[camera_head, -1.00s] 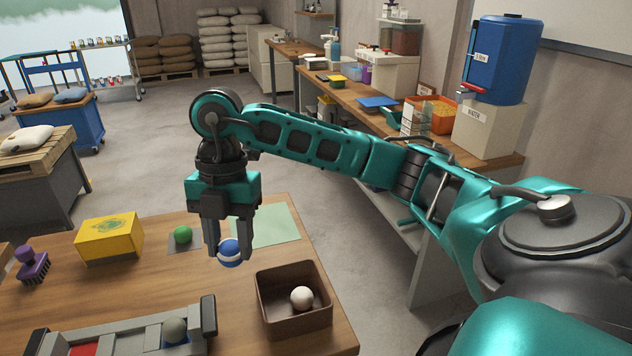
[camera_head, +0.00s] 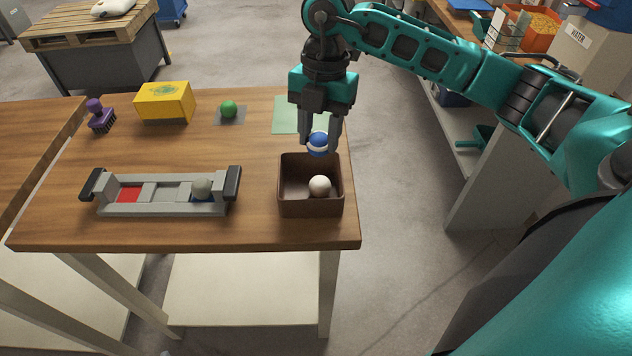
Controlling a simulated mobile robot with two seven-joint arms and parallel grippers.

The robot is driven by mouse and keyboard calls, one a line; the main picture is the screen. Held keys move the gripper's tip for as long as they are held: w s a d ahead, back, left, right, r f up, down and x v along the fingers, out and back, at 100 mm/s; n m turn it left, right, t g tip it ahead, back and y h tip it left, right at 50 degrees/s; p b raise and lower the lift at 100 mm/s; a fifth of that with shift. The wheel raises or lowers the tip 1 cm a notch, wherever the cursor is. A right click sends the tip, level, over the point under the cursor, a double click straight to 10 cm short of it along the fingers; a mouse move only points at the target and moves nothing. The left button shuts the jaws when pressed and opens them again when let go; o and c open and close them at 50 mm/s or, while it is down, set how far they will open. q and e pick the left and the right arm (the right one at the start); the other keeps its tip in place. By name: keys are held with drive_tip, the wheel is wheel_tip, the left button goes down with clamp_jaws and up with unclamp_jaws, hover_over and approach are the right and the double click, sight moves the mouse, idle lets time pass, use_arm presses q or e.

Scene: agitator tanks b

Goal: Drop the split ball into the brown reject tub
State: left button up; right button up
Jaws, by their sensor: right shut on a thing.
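My right gripper (camera_head: 320,147) is shut on a blue ball (camera_head: 318,139) with a white band, fingers pointing down. It holds the ball at the far side of the brown tub (camera_head: 311,208), near the back rim in the picture. I cannot make out a split in the ball. The square, open tub stands at the table's right front corner with a white ball (camera_head: 320,186) in it. My left gripper is out of view.
A green ball (camera_head: 228,109), yellow box (camera_head: 165,102) and purple brush (camera_head: 100,116) stand behind. The middle of the wooden table (camera_head: 140,150) is clear.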

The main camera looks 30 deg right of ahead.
drive_tip(key=shift+f, duration=0.45)
wheel_tip(320, 180, down, 5)
drive_tip(key=b, duration=0.3)
drive_tip(key=shift+r, duration=0.15)
drive_tip(key=o, duration=1.1)
drive_tip(key=r, duration=0.4)
drive_tip(key=d+r, duration=0.1)
drive_tip(key=r, duration=0.3)
drive_tip(key=w+r, duration=0.1)
drive_tip(key=r, duration=0.4)
drive_tip(key=shift+d, duration=0.3)
